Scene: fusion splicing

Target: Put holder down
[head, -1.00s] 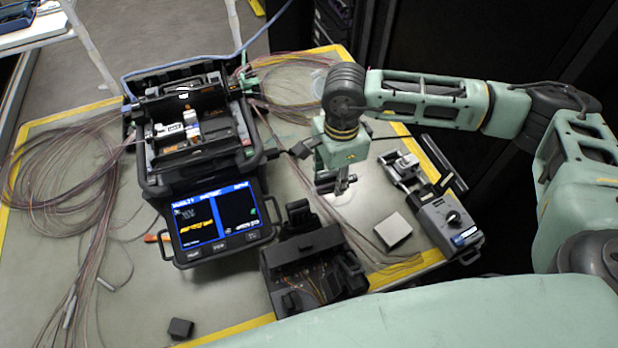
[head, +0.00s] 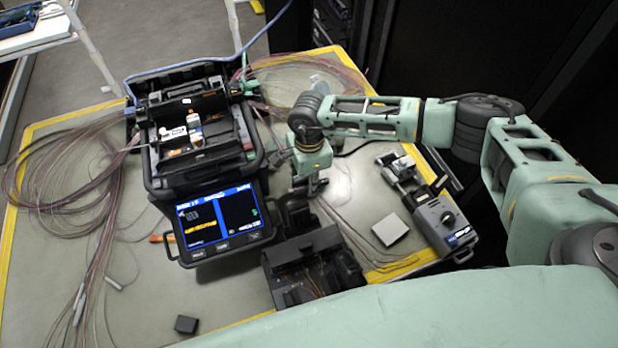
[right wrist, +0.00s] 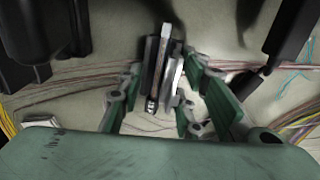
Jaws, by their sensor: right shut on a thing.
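My right gripper (head: 309,187) hangs over the mat just right of the fusion splicer (head: 247,150). It is shut on a small dark and silver holder. In the right wrist view the holder (right wrist: 157,72) stands between the green fingers of the gripper (right wrist: 164,88), its long side running away from the palm. In the head view the gripper mostly hides the holder. I cannot tell whether the holder touches the surface below. A white-and-silver piece (head: 172,133) sits in the splicer's open top. My left gripper is not in view.
A black open case (head: 290,255) stands close in front of my right gripper. A grey device with a knob (head: 441,222) and a pale square block (head: 390,229) lie to the right. Loose fibres (head: 60,165) cover the left of the mat. Thin fibres run below the gripper.

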